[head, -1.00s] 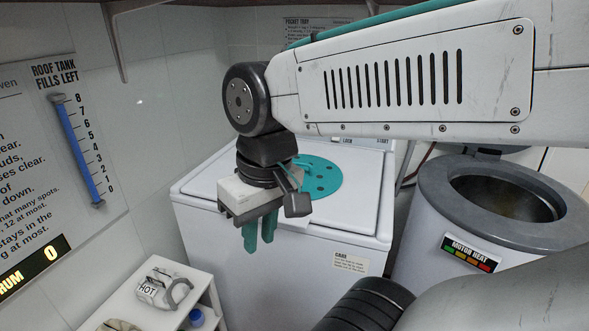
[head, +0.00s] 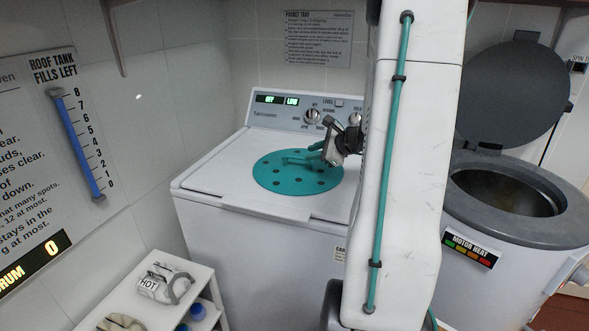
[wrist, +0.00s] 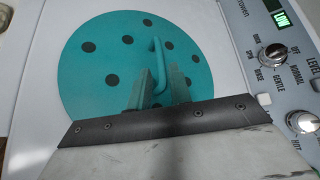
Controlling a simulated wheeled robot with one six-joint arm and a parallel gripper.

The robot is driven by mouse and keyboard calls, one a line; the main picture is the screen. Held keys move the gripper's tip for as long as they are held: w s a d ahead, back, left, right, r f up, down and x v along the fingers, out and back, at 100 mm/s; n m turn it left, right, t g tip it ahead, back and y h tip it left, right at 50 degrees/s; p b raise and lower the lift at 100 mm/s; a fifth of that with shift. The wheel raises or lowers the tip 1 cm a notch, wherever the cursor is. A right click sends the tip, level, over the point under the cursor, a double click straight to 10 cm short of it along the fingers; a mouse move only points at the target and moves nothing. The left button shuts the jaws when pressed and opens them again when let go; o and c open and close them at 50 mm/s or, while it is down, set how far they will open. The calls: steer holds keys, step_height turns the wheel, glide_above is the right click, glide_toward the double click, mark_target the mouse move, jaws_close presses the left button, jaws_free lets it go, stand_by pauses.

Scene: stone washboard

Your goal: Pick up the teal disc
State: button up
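The teal disc (head: 285,182) lies flat on the white washer's lid. It is round, with several dark spots and a raised teal bar handle. In the wrist view the disc (wrist: 82,75) fills the upper middle, and its handle (wrist: 157,62) rises near the centre. My gripper (head: 292,158) is low over the disc, reaching in from the right with its teal fingers. In the wrist view my gripper (wrist: 163,82) has its fingers apart, one on each side of the handle. I cannot tell whether either finger touches it; the similar colours blur the edges.
The washer's control panel (head: 305,112) with knobs stands behind the lid. A grey tub (head: 507,190) with its lid raised is at right.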

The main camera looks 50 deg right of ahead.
mark_target(300, 158)
steer(key=shift+w+d+f, duration=0.25)
steer(key=shift+w+f, duration=0.05)
steer(key=shift+f, duration=0.05)
steer(key=x, duration=0.7)
steer(key=shift+s+a, duration=0.15)
jaws_close()
